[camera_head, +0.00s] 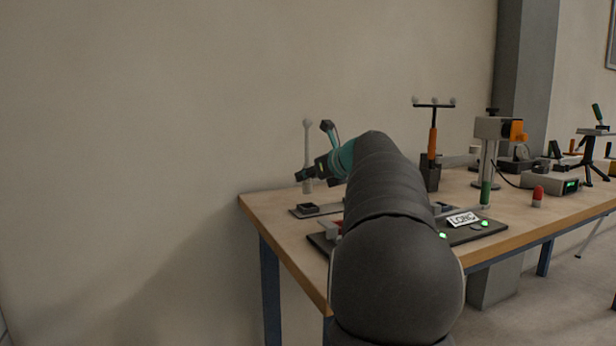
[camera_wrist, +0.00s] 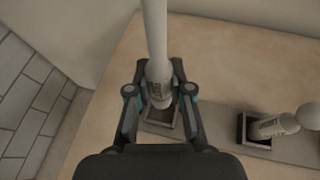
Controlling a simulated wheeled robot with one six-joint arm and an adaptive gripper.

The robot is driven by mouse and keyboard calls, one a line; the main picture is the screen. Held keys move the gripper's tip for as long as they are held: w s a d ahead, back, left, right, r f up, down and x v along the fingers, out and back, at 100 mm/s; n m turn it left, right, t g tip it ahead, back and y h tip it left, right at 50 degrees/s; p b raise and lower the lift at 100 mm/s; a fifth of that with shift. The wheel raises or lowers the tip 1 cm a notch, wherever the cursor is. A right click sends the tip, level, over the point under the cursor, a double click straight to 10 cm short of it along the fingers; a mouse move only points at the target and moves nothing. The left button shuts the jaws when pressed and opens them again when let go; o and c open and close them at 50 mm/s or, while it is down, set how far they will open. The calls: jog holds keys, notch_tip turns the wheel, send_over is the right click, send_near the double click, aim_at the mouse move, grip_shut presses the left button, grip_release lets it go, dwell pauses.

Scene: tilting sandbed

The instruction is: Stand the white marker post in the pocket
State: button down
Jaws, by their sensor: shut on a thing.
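The white marker post (camera_head: 307,145), with a ball on top, is upright in my gripper (camera_head: 309,173). In the wrist view, the fingers of my gripper (camera_wrist: 160,92) are on both sides of the post (camera_wrist: 156,45) near its lower end. An open square dark pocket (camera_head: 307,209) sits below the post on a flat grey strip. In the wrist view, the post's lower end overlaps the pocket (camera_wrist: 161,128); in the head view, a gap shows between them. My arm hides the strip's right part in the head view.
A second white post (camera_wrist: 272,127) stands in another pocket (camera_wrist: 243,128) to the right on the strip (camera_wrist: 210,136). The wall is behind.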

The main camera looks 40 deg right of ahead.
aim_at(311, 190)
jog(key=shift+f+b, duration=0.95)
jog(key=shift+f, duration=0.05)
jog(key=shift+f+b, duration=0.6)
jog(key=shift+f, duration=0.5)
jog(key=c, duration=1)
grip_release()
jog(key=shift+s, duration=0.1)
jog(key=v, duration=1.2)
